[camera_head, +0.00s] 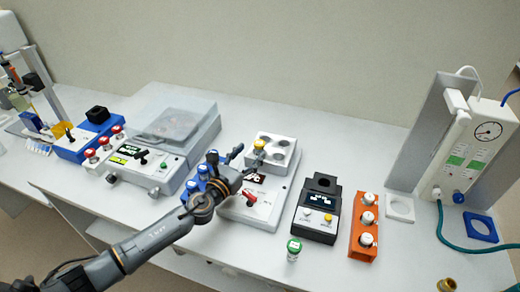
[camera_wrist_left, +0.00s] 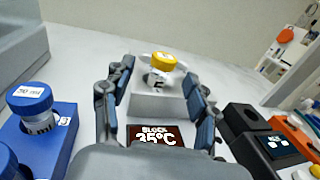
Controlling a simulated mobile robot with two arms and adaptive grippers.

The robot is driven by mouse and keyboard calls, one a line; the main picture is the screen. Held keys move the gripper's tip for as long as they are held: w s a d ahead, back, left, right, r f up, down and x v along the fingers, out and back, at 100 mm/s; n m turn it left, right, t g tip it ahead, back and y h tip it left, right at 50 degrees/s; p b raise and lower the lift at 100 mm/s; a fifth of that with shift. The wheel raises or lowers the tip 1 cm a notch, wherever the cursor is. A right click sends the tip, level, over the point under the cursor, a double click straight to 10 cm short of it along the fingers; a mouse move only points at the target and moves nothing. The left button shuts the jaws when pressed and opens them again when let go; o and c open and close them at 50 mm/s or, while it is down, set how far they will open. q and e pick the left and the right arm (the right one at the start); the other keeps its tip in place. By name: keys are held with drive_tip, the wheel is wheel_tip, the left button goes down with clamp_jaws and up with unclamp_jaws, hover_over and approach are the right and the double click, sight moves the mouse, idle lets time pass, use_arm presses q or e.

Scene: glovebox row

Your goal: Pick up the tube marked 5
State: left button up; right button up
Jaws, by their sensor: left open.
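A tube with a yellow cap (camera_head: 259,145) stands in the white top block (camera_head: 282,142) of the heater block device. In the left wrist view the tube (camera_wrist_left: 160,72) stands upright between my fingers as seen from the wrist. It bears a dark mark, partly shown, that I cannot read surely. My left gripper (camera_head: 225,156) is open and empty, its fingers pointing toward the tube, just left of and in front of it. In the left wrist view the gripper's fingers (camera_wrist_left: 160,90) are spread to either side of the block. Whether they touch anything is unclear. My right gripper is not in view.
A blue rack (camera_wrist_left: 65,126) with blue-capped tubes is close left of my gripper. Right stand a black device (camera_head: 318,208), an orange rack (camera_head: 362,228) with white-capped tubes, and a loose green-capped tube (camera_head: 293,249). A clear-lidded machine (camera_head: 180,115) stands left.

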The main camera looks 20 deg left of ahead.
sight(256, 146)
use_arm(q)
drive_tip(key=shift+w+d+r+p, duration=0.25)
drive_tip(key=shift+w, duration=0.35)
drive_tip(key=shift+w+d+r+p, duration=0.2)
drive_tip(key=shift+w+d+r, duration=0.05)
drive_tip(key=shift+w, duration=0.35)
drive_tip(key=shift+f+x, duration=0.2)
drive_tip(key=shift+x, duration=0.9)
drive_tip(key=shift+w+d, duration=0.15)
drive_tip(key=shift+w, duration=0.15)
drive_tip(key=shift+c, duration=0.7)
drive_tip(key=c, duration=1.1)
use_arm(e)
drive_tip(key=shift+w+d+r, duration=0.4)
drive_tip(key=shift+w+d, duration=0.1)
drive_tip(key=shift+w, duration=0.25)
use_arm(q)
drive_tip(key=shift+r, duration=0.15)
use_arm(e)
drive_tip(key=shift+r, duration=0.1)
